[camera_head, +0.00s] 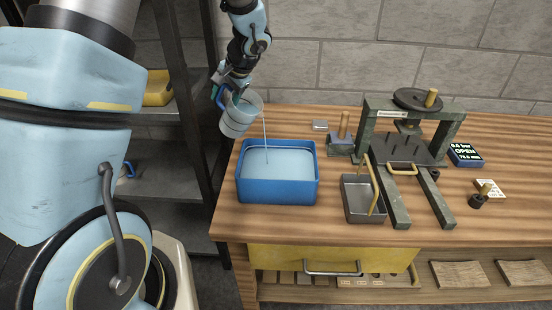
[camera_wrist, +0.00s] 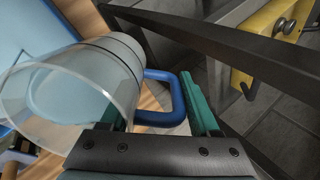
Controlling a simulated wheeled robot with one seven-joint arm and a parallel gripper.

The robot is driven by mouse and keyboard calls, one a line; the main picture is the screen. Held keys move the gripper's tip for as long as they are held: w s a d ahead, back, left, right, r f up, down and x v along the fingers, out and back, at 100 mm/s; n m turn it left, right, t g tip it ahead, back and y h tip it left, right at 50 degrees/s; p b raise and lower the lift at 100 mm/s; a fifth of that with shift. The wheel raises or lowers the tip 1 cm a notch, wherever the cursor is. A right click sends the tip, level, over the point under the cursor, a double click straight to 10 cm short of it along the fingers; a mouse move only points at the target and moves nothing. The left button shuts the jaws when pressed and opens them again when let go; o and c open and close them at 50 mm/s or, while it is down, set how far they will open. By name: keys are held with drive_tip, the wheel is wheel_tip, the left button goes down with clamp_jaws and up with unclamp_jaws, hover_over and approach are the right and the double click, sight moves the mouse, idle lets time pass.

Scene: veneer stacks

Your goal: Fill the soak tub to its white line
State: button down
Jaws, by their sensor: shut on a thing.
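The blue soak tub (camera_head: 276,190) stands on the left part of the wooden bench with pale water (camera_head: 285,170) in it. A pale line shows along its inside wall near the water's edge; the exact gap between them is too small to tell. My gripper (camera_head: 222,94) is shut on the blue handle (camera_wrist: 160,118) of a clear jug (camera_head: 239,118). The jug is tilted above the tub's back left corner, with water inside. A thin stream runs from its lip into the tub. In the wrist view, green fingers (camera_wrist: 156,100) are at the handle.
A metal pan (camera_head: 363,203) with a wooden handle stands right of the tub. Behind it are a small wooden-handled block (camera_head: 342,143) and a press (camera_head: 412,150). A dark shelf rack (camera_head: 207,60) stands close left.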

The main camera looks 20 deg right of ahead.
sight(235, 109)
drive_tip(key=shift+s+d+t+b, duration=0.2)
drive_tip(key=shift+s+t+b, duration=0.05)
drive_tip(key=shift+t+b, duration=0.1)
drive_tip(key=shift+s+d+y+b, duration=0.1)
drive_tip(key=shift+s+y+b, duration=0.15)
drive_tip(key=shift+b, duration=0.45)
drive_tip(key=shift+s+d+r+t+y+b, duration=0.25)
drive_tip(key=shift+t+y+b, duration=0.25)
drive_tip(key=shift+t+b, duration=0.45)
drive_tip(key=shift+s+d+r+t+y+b, duration=0.15)
drive_tip(key=shift+s+r+t+y+b, duration=0.35)
drive_tip(key=shift+b, duration=0.65)
drive_tip(key=shift+s+d+f+t+y+b, duration=0.2)
drive_tip(key=shift+f+t+b, duration=0.2)
drive_tip(key=shift+b, duration=0.2)
drive_tip(key=shift+s+d+f+t+y+b, duration=0.15)
drive_tip(key=shift+f+t+b, duration=0.25)
drive_tip(key=shift+b, duration=0.2)
idle(0.9)
drive_tip(key=shift+s+d+r+t+y+b, duration=0.2)
drive_tip(key=shift+s+t+y+b, duration=0.25)
drive_tip(key=shift+t, duration=0.15)
idle(1.6)
